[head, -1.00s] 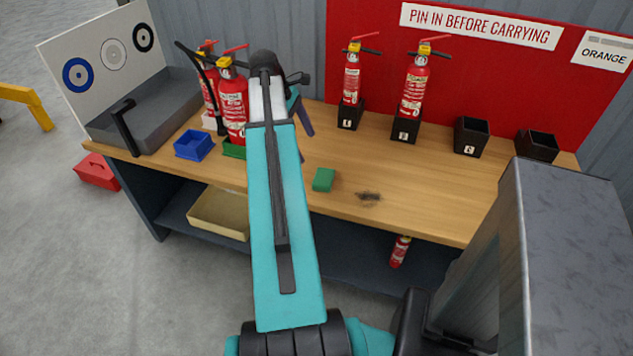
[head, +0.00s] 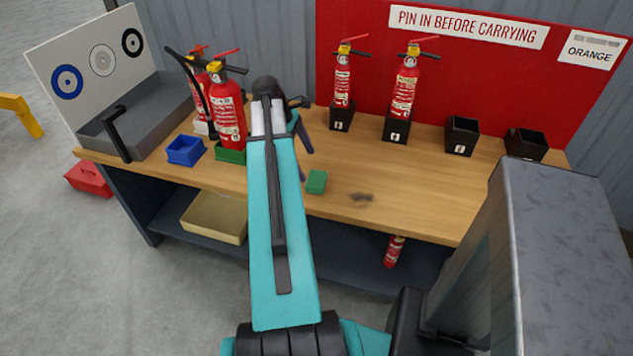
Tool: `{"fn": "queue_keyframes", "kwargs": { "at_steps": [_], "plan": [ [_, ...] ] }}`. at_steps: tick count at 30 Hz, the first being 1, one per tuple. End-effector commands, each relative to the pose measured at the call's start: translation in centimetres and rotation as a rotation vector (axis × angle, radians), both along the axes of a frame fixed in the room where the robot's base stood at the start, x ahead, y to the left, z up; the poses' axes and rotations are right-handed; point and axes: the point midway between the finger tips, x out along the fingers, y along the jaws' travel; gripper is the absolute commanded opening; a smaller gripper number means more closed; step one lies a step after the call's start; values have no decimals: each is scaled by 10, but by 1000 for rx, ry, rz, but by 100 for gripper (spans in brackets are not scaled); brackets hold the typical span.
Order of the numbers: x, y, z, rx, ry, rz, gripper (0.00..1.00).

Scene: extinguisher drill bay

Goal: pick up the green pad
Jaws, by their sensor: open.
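The green pad (head: 316,182) is a small block lying on the wooden bench top, near the front edge and just right of my arm. My gripper (head: 303,156) shows only in part behind my teal forearm; its dark fingers stick out on the right side. It is open, with nothing seen between the fingers. The fingers are just up and left of the pad in the picture. I cannot tell their height above the bench or whether they touch the pad.
Red extinguishers (head: 341,82) stand in black holders at the back. Left are a blue bin (head: 185,151), a green tray (head: 231,156) and a grey tray (head: 150,120). The bench's right half is mostly clear.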

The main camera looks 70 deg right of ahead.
Motion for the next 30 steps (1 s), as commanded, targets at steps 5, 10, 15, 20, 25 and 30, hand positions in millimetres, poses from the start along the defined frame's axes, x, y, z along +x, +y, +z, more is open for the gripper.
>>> {"fn": "queue_keyframes", "kwargs": {
  "at_steps": [5,10,15,20,25,30],
  "plan": [
    [-7,-1,-16,1,0,0,92],
    [-9,-1,-22,1,0,0,92],
    [-9,-1,-22,0,0,0,92],
    [-9,-1,-22,0,0,1,92],
    [-12,-2,-27,0,0,1,92],
    [-21,-2,-40,2,1,0,92]
  ]
}}
